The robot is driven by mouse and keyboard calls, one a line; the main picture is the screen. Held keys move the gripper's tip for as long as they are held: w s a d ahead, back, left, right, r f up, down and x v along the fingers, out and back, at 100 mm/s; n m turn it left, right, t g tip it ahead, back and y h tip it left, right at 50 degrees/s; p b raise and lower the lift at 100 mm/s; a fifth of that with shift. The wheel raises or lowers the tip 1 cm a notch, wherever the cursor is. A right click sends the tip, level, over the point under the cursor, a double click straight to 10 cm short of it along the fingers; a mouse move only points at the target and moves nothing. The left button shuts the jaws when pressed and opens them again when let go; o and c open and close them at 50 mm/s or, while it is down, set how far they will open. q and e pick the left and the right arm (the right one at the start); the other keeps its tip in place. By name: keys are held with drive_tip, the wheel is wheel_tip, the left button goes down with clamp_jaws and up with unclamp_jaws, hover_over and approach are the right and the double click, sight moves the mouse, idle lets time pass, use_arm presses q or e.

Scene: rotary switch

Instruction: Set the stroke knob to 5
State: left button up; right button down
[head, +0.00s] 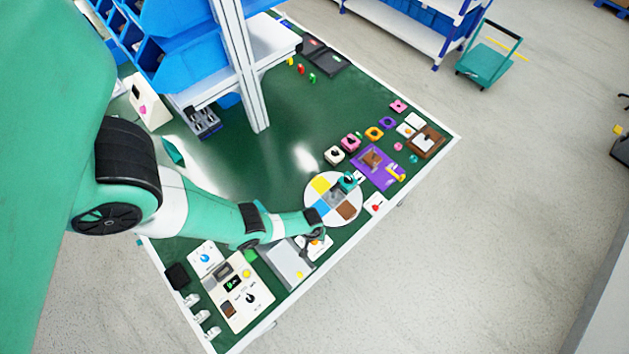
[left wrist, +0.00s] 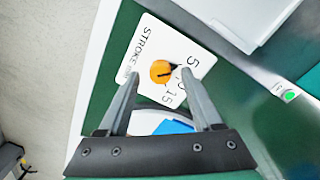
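The stroke knob (left wrist: 161,71) is a round orange knob on a white plate (left wrist: 150,36) printed STROKE, with 5, a partly covered 10, and 15 beside it. A dark mark on the knob points right and slightly up, roughly toward the 5; its exact setting is hard to tell. My left gripper (left wrist: 160,77) is open, with its two fingers apart on either side of the knob in the left wrist view. I cannot tell whether they touch it. In the head view my left gripper (head: 312,238) is over the plate (head: 320,250) near the table's front edge. My right gripper is out of view.
A grey box (head: 286,268) lies left of the plate. A multicoloured disc (head: 348,212) is just behind it, and a small white plate with a red knob (head: 376,204) is to the right. White control panels (head: 247,297) stand at the front left. The green table middle (head: 270,155) is clear.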

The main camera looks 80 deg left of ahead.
use_arm(q)
wheel_tip(320, 180, up, 11)
drive_tip(key=p, duration=0.8)
drive_tip(key=shift+s, duration=0.2)
drive_tip(key=shift+a+f, duration=0.1)
drive_tip(key=shift+f, duration=0.1)
